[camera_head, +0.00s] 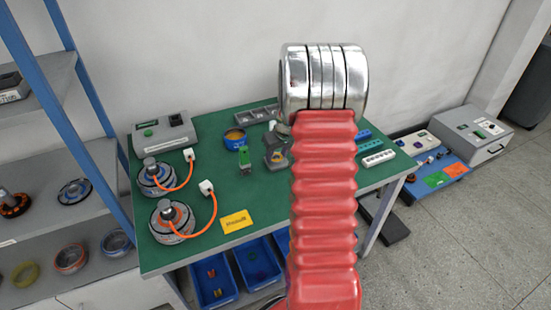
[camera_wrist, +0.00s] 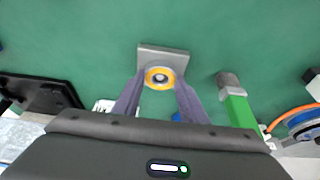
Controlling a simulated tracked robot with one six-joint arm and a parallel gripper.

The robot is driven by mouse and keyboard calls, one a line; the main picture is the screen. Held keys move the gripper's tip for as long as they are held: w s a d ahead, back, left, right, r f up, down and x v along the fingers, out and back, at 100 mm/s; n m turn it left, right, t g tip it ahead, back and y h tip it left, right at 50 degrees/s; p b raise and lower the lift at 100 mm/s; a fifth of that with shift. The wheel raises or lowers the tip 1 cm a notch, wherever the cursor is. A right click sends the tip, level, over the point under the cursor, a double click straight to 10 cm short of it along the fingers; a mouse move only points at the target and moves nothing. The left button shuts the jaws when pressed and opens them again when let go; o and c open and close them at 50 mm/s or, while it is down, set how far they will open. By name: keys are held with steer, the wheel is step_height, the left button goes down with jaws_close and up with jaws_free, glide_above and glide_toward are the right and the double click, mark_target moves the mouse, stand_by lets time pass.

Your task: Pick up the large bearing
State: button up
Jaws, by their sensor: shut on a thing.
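The large bearing (camera_wrist: 159,77) shows in the wrist view as a round part with a yellow-orange ring and a dark centre. It sits between the two grey fingertips of my gripper (camera_wrist: 160,82), which is shut on it. A grey block (camera_wrist: 163,54) lies right behind the bearing. I cannot tell whether the bearing still touches the block. In the head view my red arm covers part of the table, and I cannot make out the bearing there.
A green-handled tool (camera_wrist: 237,112) with a grey tip stands close beside the gripper. Blue bins (camera_head: 213,283) stand below.

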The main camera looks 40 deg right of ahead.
step_height(320, 180, up, 10)
stand_by(0.6)
